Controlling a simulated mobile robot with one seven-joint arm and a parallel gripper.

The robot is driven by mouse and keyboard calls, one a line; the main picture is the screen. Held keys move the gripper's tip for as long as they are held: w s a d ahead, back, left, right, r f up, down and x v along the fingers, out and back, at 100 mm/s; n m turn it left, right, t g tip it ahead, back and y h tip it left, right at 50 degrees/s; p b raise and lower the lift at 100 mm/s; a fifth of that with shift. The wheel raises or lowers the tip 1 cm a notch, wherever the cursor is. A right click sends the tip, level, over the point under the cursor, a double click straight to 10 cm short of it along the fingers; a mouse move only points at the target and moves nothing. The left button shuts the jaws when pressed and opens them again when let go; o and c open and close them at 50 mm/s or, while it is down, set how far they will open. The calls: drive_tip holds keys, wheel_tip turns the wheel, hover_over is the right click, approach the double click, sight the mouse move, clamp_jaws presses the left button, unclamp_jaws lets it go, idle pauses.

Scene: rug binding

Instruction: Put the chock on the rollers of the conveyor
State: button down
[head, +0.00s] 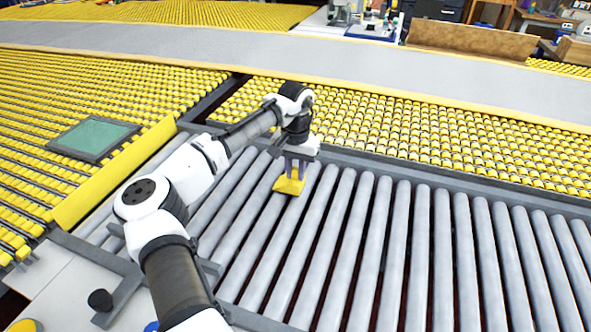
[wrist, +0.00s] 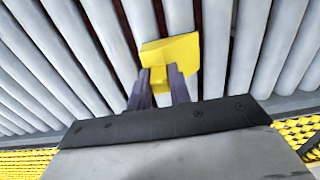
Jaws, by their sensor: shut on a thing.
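The yellow chock (head: 290,183) is between the fingers of my gripper (head: 294,170), over the grey rollers of the conveyor (head: 388,240) near its far side. In the wrist view the chock (wrist: 172,55) shows at the tips of the two dark fingers of my gripper (wrist: 160,80), with the rollers (wrist: 270,45) behind it. The gripper is shut on the chock. I cannot tell whether the chock's underside touches the rollers or hangs just above them.
A yellow guard strip (head: 112,178) borders the rollers on the left. Beds of yellow wheels (head: 420,132) lie beyond the conveyor's far rail. A green panel (head: 95,137) sits on the left bed. The rollers to the right are clear.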

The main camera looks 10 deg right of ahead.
drive_tip(key=shift+f, duration=0.4)
drive_tip(key=c, duration=1.2)
unclamp_jaws()
drive_tip(key=shift+r, duration=0.1)
